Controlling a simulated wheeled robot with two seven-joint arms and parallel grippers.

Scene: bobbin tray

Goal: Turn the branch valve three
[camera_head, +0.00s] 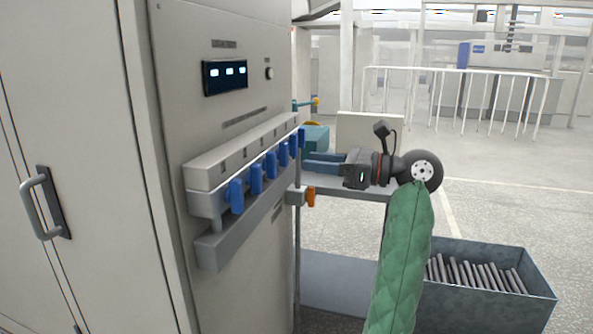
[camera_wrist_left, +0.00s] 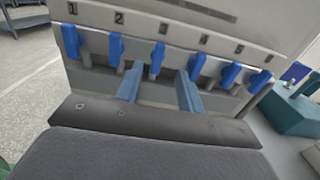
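The blue handle of branch valve three (camera_wrist_left: 157,58) stands about upright under its "3" label in the left wrist view. In the head view, it is the third blue handle (camera_head: 271,166) from the near end of the grey manifold (camera_head: 215,172). My left gripper (camera_head: 307,162) points at the row from the right, its fingertips apart from the handles. In the left wrist view, the open left gripper (camera_wrist_left: 160,72) has one finger on each side of handle three, with nothing between the pads. My right gripper is not in view.
Blue handles two (camera_wrist_left: 115,48) and four (camera_wrist_left: 196,66) stand close on either side. An orange handle (camera_head: 311,197) is below the manifold's far end. A teal fixture (camera_head: 316,137) sits on the bench beyond. A grey bin (camera_head: 485,310) of rods stands at lower right.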

